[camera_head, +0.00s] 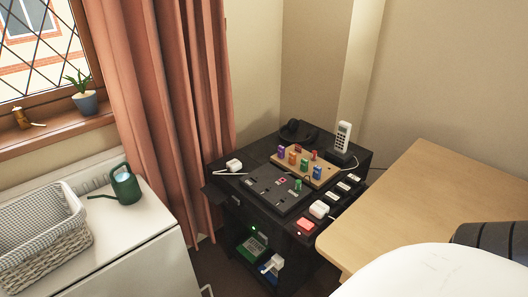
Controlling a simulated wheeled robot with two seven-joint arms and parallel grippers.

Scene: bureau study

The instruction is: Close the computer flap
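No part that I can name for sure as a computer flap stands out. A black cabinet (324,223) stands in the corner. A flat dark panel (279,191) with small fittings lies on its top. A dark edge (216,180) juts out at the cabinet's left side; I cannot tell whether it is a flap. The cabinet's front has an open recess holding a green device (252,246) and a white and blue item (271,265). Neither of my grippers is in view.
A wooden table (430,200) is at right. At left, a white unit (130,240) bears a basket (45,240) and green watering can (125,186).

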